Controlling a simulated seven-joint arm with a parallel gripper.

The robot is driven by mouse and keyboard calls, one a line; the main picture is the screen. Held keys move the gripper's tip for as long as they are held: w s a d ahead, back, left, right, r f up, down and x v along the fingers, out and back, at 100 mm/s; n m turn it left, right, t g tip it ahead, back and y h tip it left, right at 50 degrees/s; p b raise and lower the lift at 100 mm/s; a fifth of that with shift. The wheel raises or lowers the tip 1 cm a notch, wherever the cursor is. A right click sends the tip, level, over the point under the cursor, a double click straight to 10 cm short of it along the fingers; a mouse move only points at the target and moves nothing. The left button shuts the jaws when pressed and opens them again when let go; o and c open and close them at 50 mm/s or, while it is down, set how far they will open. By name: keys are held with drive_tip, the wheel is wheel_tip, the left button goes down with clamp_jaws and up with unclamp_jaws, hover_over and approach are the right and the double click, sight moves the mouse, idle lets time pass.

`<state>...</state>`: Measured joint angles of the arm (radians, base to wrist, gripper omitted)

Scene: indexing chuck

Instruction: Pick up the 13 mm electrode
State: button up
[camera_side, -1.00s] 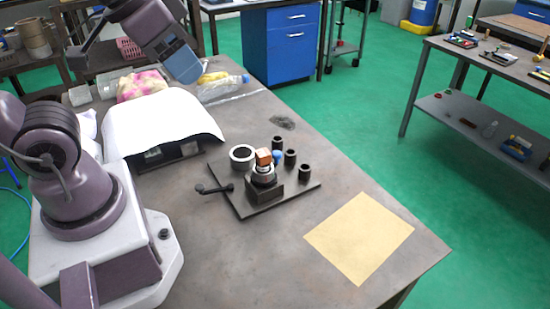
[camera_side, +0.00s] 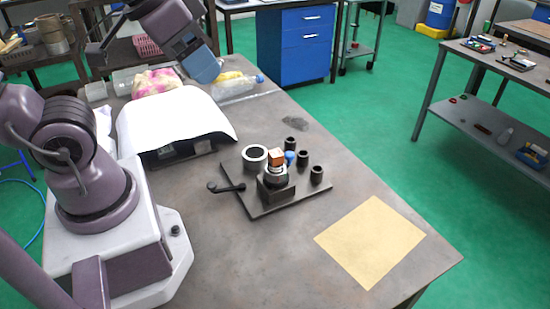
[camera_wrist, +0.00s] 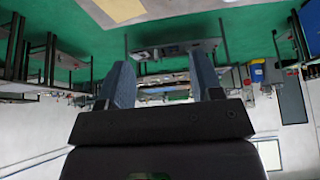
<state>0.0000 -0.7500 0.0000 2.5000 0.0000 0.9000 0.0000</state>
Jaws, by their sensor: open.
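A fixture on a dark base plate (camera_side: 262,208) stands on the workbench. At its middle, a small copper-coloured block (camera_side: 277,156) sits on top of a metallic round chuck (camera_side: 275,173), with a dark block below; this may be the electrode, but its size cannot be read. Several dark hollow cylinders stand to the right, one of them (camera_side: 316,174) nearest the front. My gripper (camera_side: 205,68) is high above the bench's far side, well up and left of the fixture, and holds nothing. In the wrist view its two blue-grey fingers (camera_wrist: 162,85) are spread apart; no fixture shows there.
A white curved cover (camera_side: 175,118) stands left of the plate. Bottles and a pink-yellow cloth (camera_side: 157,82) lie behind it. A tan sheet (camera_side: 370,240) lies flat at right front.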

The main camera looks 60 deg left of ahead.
drive_tip(key=m+g+y, duration=0.5)
drive_tip(key=m+y, duration=1.1)
drive_tip(key=m, duration=0.2)
approach(279, 158)
drive_tip(key=d+f, duration=0.1)
drive_tip(key=s+d+f, duration=0.1)
drive_tip(key=f, duration=0.1)
drive_tip(key=s+d+f, duration=0.1)
drive_tip(key=shift+s+d+f, duration=0.15)
drive_tip(key=shift+d+f, duration=0.05)
drive_tip(key=shift+d, duration=0.05)
drive_tip(key=w+a+r, duration=0.1)
drive_tip(key=a, duration=0.3)
drive_tip(key=a+y, duration=0.1)
drive_tip(key=a, duration=0.3)
drive_tip(key=w+a+r+y, duration=0.1)
drive_tip(key=a, duration=0.3)
drive_tip(key=shift+w+a+r+m+t, duration=0.1)
drive_tip(key=shift+w+r+m+t, duration=0.2)
drive_tip(key=shift+r, duration=0.1)
